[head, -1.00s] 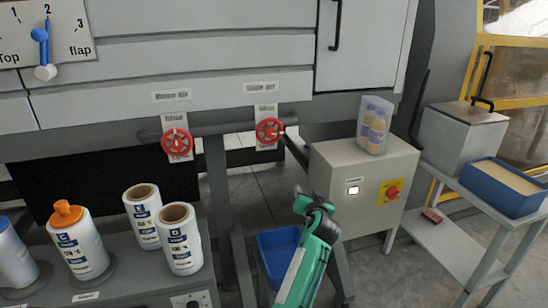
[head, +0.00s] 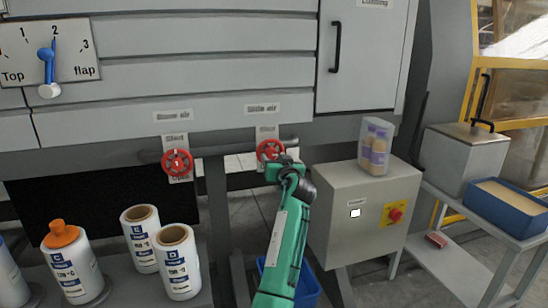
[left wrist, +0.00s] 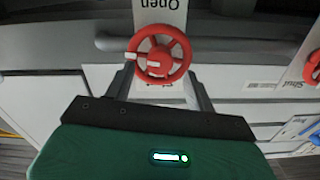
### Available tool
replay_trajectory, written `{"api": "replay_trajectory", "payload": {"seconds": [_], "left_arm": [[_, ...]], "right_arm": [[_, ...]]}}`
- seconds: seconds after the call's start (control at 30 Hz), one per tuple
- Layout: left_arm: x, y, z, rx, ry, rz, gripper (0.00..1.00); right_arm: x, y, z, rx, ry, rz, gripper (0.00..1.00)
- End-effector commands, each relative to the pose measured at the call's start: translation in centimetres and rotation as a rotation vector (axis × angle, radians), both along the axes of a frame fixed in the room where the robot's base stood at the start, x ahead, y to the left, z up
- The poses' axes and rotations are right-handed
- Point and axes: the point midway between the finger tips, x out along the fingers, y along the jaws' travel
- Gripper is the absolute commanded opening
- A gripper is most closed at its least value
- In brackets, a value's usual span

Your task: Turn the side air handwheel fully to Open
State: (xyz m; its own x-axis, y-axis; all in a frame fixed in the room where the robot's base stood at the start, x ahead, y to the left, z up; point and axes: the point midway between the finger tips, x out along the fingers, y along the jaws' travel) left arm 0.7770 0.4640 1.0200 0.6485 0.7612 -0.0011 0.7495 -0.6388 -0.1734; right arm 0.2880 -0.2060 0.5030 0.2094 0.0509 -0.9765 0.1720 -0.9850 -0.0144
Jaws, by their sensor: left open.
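The red side air handwheel (head: 268,150) sits under its label (head: 263,109) on the machine's front pipe. In the left wrist view the handwheel (left wrist: 160,50) is upright on its plate, with "Open" upside down above it. A white tab on the wheel points left there, toward neither the top nor the bottom of the plate. My left gripper (head: 279,165) is right in front of the wheel and hides its lower part in the head view. Its open fingers (left wrist: 160,78) lie to both sides of the wheel's lower part; contact cannot be told. My right gripper is not in view.
A second red handwheel (head: 177,163) is to the left. A grey box (head: 345,200) with a red button (head: 396,214) and a clear container (head: 375,146) stands close at the right. Several bottles and rolls (head: 177,262) stand at the lower left.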

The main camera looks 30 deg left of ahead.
Motion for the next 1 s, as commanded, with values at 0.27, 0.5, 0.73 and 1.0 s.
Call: {"api": "replay_trajectory", "payload": {"seconds": [0.27, 0.5, 0.73, 1.0], "left_arm": [[1.6, 1.8, 0.0, 0.0, 0.0, -0.001, 0.55], [1.7, 1.9, 0.0, 0.0, 0.0, -0.001, 0.55], [1.7, 1.9, 0.0, 0.001, 0.001, -0.001, 0.22], [1.7, 1.8, 0.0, 0.007, 0.008, -0.001, 0.11]], "right_arm": [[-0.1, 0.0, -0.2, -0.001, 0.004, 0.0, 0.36], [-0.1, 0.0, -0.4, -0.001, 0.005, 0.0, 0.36], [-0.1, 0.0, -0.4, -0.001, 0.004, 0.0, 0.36], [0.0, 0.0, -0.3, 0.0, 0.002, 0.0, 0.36]]}}
